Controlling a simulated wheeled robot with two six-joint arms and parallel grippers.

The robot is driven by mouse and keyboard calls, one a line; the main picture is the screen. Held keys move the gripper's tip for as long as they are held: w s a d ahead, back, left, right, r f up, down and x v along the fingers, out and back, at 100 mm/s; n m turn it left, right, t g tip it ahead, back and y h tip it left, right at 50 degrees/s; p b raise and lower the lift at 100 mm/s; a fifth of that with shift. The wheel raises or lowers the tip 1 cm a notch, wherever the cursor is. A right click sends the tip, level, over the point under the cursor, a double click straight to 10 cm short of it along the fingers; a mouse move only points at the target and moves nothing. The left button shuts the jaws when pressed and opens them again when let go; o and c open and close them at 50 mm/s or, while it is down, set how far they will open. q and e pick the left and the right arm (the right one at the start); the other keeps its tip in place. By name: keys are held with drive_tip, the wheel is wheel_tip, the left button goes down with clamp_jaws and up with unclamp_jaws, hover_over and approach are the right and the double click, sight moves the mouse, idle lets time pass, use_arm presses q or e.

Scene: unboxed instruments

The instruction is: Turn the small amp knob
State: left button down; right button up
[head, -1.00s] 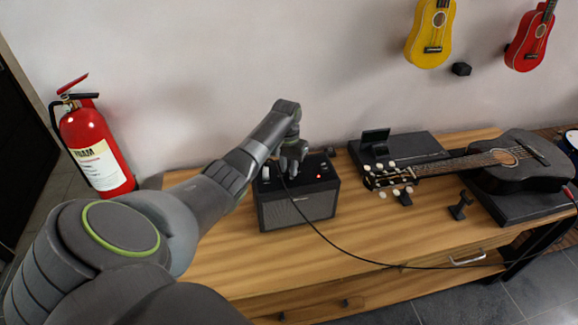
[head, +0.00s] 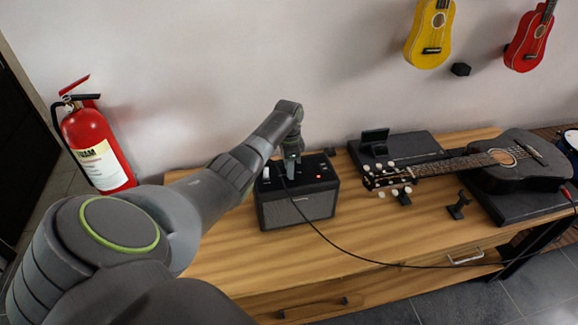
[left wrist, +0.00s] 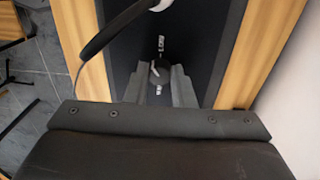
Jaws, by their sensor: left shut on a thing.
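The small amp (head: 297,210) stands on the wooden table, a black box with a grey front grille and controls on its top panel. My left gripper (head: 291,168) is over the amp's top, pointing down. In the left wrist view, its fingers (left wrist: 160,92) are shut on a small dark knob (left wrist: 160,69) with a light mark, on the amp's dark panel. White marks show on the panel beside the knob. In the head view the gripper hides this knob. My right gripper is not in view.
A black cable (head: 330,243) runs from the amp across the table to the right. A white knob-like part (head: 266,173) stands at the amp's left. A black guitar (head: 515,165) lies at the right. A fire extinguisher (head: 93,150) stands left. The table's front middle is clear.

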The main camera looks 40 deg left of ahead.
use_arm(q)
drive_tip(key=m, duration=0.4)
drive_tip(key=shift+w+r+m, duration=0.1)
drive_tip(key=shift+m, duration=0.3)
drive_tip(key=m, duration=1)
drive_tip(key=shift+m, duration=0.4)
drive_tip(key=m, duration=0.4)
drive_tip(key=shift+m+y, duration=0.3)
drive_tip(key=shift+f+m+b, duration=0.2)
drive_tip(key=shift+m+b, duration=0.8)
drive_tip(key=shift+b, duration=0.05)
drive_tip(key=m+b, duration=0.2)
drive_tip(key=b, duration=0.4)
drive_tip(key=shift+d, duration=0.1)
drive_tip(key=shift+r+m+b, duration=0.15)
drive_tip(key=shift+m+b, duration=0.35)
drive_tip(key=shift+b, duration=0.55)
